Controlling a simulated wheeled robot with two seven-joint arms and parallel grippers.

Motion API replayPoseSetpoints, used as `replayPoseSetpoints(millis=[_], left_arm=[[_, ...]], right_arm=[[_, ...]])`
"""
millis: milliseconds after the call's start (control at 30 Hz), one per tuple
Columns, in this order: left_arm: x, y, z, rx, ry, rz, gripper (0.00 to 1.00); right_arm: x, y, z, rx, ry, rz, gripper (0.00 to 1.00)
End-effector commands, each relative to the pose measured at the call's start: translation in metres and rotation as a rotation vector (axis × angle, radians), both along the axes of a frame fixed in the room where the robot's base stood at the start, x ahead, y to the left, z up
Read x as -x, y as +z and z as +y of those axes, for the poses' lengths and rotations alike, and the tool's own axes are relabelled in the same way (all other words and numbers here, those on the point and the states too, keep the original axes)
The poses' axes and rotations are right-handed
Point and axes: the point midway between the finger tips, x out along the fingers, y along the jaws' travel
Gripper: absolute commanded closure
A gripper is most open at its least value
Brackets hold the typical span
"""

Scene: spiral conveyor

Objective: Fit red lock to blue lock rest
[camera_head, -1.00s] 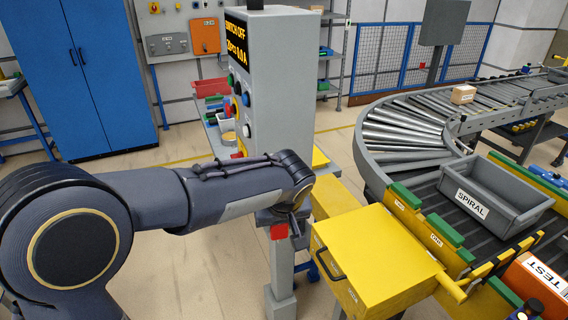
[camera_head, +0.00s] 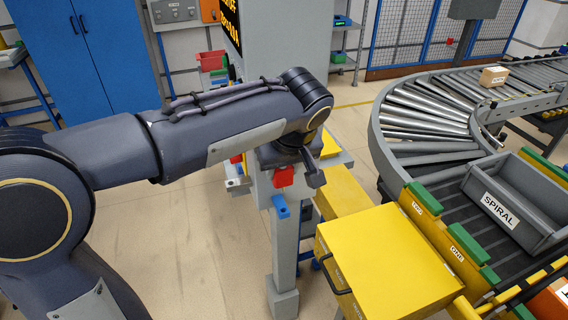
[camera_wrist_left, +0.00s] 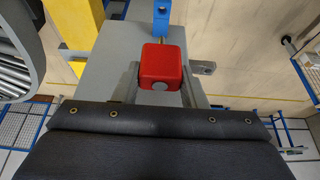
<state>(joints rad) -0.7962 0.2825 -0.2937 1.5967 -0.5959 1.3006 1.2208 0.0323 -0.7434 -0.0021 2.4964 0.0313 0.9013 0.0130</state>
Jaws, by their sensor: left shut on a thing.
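The red lock (camera_head: 283,177) is a small red block below my left wrist in the head view. In the left wrist view the red lock (camera_wrist_left: 162,65) sits between the two fingers of my left gripper (camera_wrist_left: 163,84), which is shut on it. A blue piece that looks like the blue lock rest (camera_head: 280,207) juts from the grey console post, just below the red lock in the head view. It also shows beyond the lock in the left wrist view (camera_wrist_left: 161,22). I cannot tell whether lock and rest touch. My right gripper is not in view.
A grey bracket (camera_head: 236,183) juts from the post left of the lock. My arm covers most of the console's front. A yellow box (camera_head: 385,262) with a black handle stands to the right, beside the conveyor carrying the grey SPIRAL tray (camera_head: 513,205).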

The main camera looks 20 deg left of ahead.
Motion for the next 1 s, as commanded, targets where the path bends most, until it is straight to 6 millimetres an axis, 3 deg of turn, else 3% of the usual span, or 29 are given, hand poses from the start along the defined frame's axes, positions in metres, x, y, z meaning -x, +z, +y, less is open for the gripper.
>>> replayPoseSetpoints(millis=[267,800,1000], left_arm=[[0.001,-0.005,-0.001,-0.003,0.003,-0.002,0.79],[0.0,-0.053,0.0,-0.003,0.003,-0.002,0.79],[0.0,-0.058,0.0,-0.004,0.002,-0.001,0.79]], right_arm=[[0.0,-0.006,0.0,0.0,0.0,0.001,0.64],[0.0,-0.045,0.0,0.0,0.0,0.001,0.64],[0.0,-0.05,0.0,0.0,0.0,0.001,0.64]])
